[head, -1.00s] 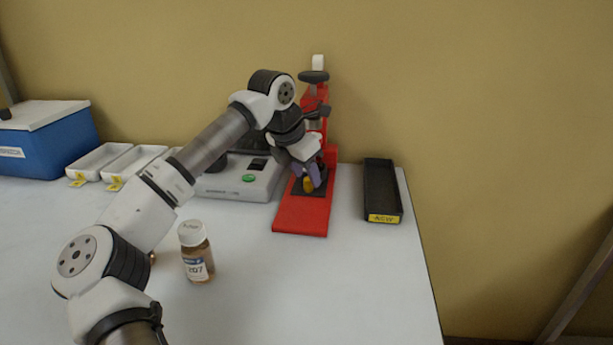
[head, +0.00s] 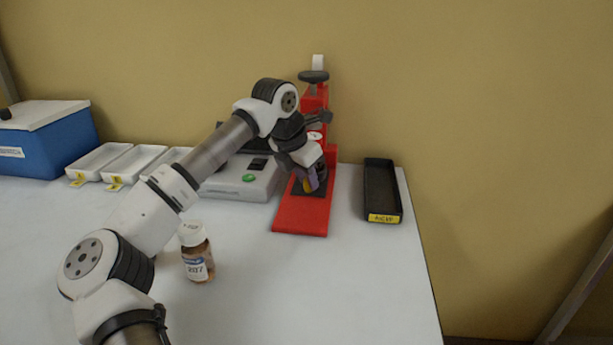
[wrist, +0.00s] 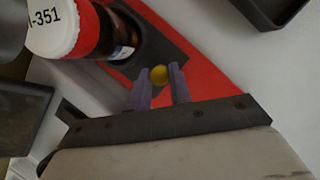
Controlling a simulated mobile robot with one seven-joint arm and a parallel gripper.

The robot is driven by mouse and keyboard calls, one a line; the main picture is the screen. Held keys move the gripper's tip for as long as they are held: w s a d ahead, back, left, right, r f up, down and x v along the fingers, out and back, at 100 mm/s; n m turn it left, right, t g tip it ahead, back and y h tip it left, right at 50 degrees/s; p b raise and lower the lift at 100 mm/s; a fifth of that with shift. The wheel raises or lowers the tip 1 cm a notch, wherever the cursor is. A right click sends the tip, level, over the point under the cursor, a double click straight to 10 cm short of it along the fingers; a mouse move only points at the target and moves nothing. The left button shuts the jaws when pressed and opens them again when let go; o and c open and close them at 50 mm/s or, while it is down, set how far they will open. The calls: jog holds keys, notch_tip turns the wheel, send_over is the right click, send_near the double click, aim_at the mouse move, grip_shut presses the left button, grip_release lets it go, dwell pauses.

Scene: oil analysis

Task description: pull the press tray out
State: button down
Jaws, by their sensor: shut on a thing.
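The press (head: 303,213) is red and stands at the back of the table, with an upright column and a dark handwheel on top. Its dark flat tray (head: 322,190) lies on the red base, and it also shows in the wrist view (wrist: 172,48). A small yellow round knob (wrist: 159,75) sits at the tray's near end. My gripper (head: 309,187) is over the tray, its purple fingers (wrist: 159,82) on either side of the knob and shut on it. A brown bottle (wrist: 112,35) with a white cap reading "-351" stands on the tray. My wrist hides part of the press.
A black tray with a yellow label (head: 381,190) lies to the right of the press. A grey device with a green button (head: 247,180) stands to its left. A capped brown bottle (head: 197,262) stands in front. The table before the red base is clear.

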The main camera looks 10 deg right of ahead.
jog(key=s+a+b, duration=0.1)
jog(key=s, duration=0.2)
jog(key=s+a+b, duration=0.1)
jog(key=s+b, duration=0.1)
jog(key=s, duration=0.1)
jog(key=s+a+b, duration=0.1)
jog(key=s+a, duration=0.1)
jog(key=s, duration=0.1)
jog(key=shift+s+a+f, duration=0.1)
jog(key=shift+s, duration=0.65)
jog(key=c, duration=1.3)
grip_release()
jog(key=shift+s+a, duration=0.1)
jog(key=shift+a, duration=0.05)
jog(key=shift+o, duration=0.2)
jog(key=v, duration=1.4)
